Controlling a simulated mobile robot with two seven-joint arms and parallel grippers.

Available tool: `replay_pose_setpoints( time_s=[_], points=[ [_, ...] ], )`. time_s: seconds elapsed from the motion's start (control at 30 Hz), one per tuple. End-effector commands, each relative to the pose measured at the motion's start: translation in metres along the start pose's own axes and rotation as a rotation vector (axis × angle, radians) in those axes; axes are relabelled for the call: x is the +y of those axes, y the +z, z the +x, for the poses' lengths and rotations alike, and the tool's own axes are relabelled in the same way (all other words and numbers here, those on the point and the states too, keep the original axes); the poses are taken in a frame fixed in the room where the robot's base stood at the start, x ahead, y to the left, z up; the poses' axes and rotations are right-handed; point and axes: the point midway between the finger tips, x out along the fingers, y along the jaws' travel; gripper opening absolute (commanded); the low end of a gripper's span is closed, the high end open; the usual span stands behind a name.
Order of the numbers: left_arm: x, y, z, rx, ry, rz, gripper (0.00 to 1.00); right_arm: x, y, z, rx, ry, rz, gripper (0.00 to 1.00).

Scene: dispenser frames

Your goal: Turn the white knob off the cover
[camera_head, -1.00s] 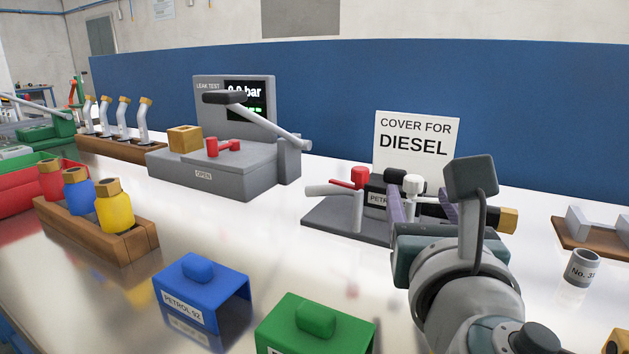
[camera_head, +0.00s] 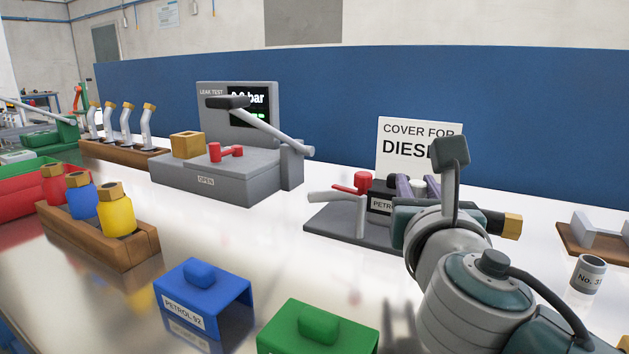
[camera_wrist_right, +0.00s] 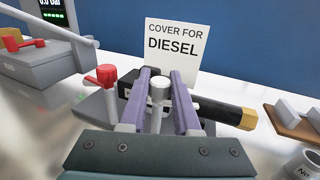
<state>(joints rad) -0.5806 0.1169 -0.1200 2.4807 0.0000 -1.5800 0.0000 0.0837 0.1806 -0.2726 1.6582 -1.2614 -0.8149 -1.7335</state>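The white knob (camera_wrist_right: 159,88) stands upright on the dark nozzle body with a yellow tip, in the middle of the wrist view. In the head view the knob (camera_head: 418,185) shows only in part. The cover (camera_head: 381,206) is dark, with a label starting "PETR", partly hidden by my arm. My right gripper (camera_wrist_right: 161,76) has its two purple fingers on either side of the knob, with thin gaps seeming to show; it also appears in the head view (camera_head: 417,181). Contact cannot be made out. My left gripper is not in view.
A red knob (camera_head: 354,184) and a grey lever (camera_head: 336,198) stand left of the cover. The sign "COVER FOR DIESEL" (camera_head: 418,130) stands behind. Blue (camera_head: 203,290) and green (camera_head: 317,328) covers lie in front; the leak tester (camera_head: 205,180) is left. A grey cup (camera_head: 588,272) stands right.

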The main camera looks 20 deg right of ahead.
Motion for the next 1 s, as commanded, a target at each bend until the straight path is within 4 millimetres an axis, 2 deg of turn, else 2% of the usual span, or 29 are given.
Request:
replay_pose_setpoints(
  time_s=[0.03,0.23,0.5,0.73,1.0],
  points=[
    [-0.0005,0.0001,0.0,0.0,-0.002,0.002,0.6,-0.0001,-0.0001,-0.0001,0.0,0.0,0.0,0.21],
    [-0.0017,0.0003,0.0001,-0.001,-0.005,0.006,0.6,0.0,-0.0001,-0.0002,0.0,0.0,0.0,0.0],
    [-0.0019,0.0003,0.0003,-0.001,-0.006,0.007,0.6,0.0001,-0.0002,-0.0001,0.001,-0.004,0.001,0.0],
    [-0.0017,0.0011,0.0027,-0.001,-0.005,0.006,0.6,0.0005,-0.0009,0.0001,0.002,-0.123,0.003,0.0],
    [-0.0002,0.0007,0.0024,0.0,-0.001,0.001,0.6,-0.0004,-0.0004,-0.0002,0.001,-0.133,0.0,0.0]
  ],
)
